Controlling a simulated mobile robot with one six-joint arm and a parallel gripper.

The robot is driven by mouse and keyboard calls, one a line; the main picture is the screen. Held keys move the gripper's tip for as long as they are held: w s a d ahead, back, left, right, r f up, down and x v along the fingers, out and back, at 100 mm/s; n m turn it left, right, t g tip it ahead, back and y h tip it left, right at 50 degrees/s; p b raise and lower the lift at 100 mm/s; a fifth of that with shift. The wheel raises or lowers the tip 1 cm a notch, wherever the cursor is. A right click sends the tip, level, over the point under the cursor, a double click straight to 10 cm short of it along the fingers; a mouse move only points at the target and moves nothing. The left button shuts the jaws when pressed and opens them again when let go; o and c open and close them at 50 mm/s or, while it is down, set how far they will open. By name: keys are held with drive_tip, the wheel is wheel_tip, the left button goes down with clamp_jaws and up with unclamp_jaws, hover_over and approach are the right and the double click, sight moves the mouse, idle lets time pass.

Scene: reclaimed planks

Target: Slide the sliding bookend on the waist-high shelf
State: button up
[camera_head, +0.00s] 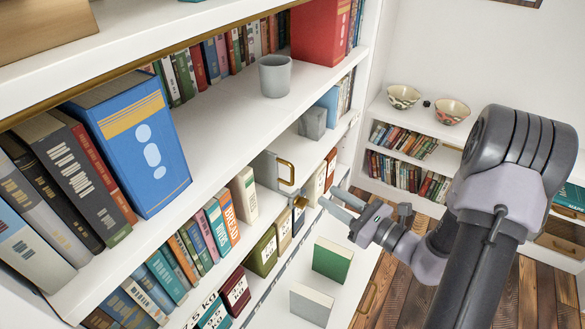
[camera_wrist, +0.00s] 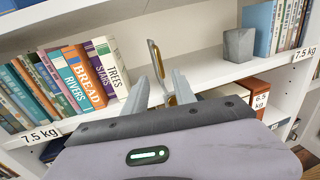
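The sliding bookend (camera_head: 265,167) is a grey upright panel on the waist-high shelf, with a brass handle (camera_head: 287,173) on its near side. A small brass piece (camera_head: 300,202) shows just below it, near the shelf's front edge. In the wrist view the brass handle (camera_wrist: 155,60) stands ahead, seen nearly edge-on, between the lines of my fingers. My gripper (camera_head: 328,194) is open and empty in front of the shelf, its two fingers apart and pointing at the handle. In the head view a gap shows between fingertips and brass. My gripper (camera_wrist: 162,85) hides part of the shelf edge.
Upright books, including a white one (camera_wrist: 107,65), stand left of the bookend. A grey block (camera_head: 312,122) stands to its right, with bare shelf between. A shelf above holds a grey cup (camera_head: 275,76). Binders with weight labels stand on the shelf below.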

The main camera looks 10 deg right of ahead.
sight(292, 174)
drive_tip(key=x, duration=1.3)
drive_tip(key=shift+w+a, duration=0.2)
drive_tip(key=shift+a, duration=0.1)
clamp_jaws()
idle(0.5)
